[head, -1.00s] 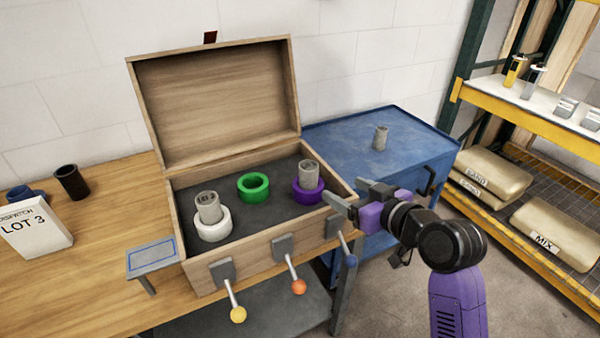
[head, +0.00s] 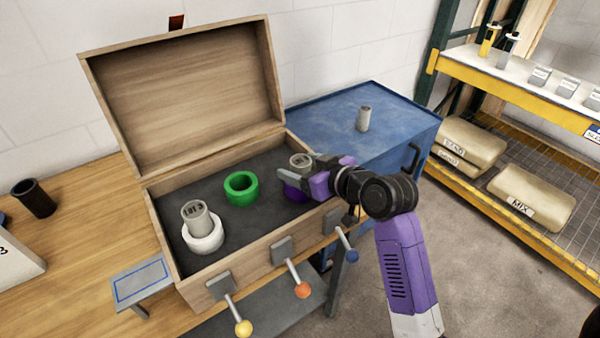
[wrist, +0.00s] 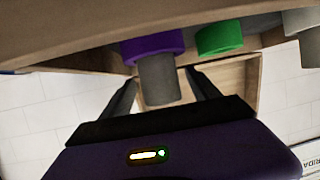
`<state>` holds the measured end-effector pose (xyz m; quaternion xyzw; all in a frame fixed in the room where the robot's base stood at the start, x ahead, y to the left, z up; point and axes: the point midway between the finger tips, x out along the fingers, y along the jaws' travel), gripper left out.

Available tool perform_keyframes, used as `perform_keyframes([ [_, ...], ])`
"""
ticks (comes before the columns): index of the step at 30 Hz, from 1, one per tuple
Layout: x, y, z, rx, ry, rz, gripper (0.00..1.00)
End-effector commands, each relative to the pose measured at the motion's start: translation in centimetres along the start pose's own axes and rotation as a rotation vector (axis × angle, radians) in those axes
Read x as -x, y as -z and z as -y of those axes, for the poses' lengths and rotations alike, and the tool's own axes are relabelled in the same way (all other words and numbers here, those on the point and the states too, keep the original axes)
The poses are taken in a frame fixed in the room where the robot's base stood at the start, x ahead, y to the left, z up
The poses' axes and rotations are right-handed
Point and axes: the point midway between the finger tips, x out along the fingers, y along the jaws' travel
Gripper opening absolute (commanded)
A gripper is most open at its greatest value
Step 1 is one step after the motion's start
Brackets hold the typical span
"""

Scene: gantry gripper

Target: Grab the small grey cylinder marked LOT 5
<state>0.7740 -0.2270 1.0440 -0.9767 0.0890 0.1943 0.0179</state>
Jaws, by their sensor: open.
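A grey cylinder (head: 301,159) stands in the purple ring (head: 294,190) inside the wooden box. My open gripper (head: 308,171) is at this cylinder, partly hiding it. In the wrist view the cylinder (wrist: 157,82) shows between the two spread fingers, with the purple ring (wrist: 150,48) at its base; I cannot tell whether they touch it. A second grey cylinder (head: 194,216) stands tilted in the white ring (head: 203,238), its end mark looking like LOT 3. A third grey cylinder (head: 363,118) stands on the blue cabinet. I cannot read LOT 5 on any.
The wooden box (head: 228,279) has its lid open at the back. An empty green ring (head: 242,198) sits between the other rings. Levers with yellow (head: 243,328), orange (head: 303,290) and blue (head: 351,256) knobs stick out from its front. A dark cup (head: 37,198) stands left.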

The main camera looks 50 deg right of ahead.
Motion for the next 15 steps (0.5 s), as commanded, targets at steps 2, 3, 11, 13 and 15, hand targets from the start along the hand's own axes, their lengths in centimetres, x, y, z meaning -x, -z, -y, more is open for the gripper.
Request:
perform_keyframes([
  [2, -1.2, 0.2, 0.1, 0.000, 0.000, 0.001, 0.71],
  [3, -1.7, 0.1, 0.1, 0.000, 0.000, 0.001, 0.71],
  [11, -3.0, 0.0, 0.1, 0.001, 0.000, 0.000, 0.71],
  [13, -2.9, 0.0, 0.1, 0.001, 0.000, 0.000, 0.71],
  [15, -2.9, 0.0, 0.1, 0.000, 0.000, 0.000, 0.67],
])
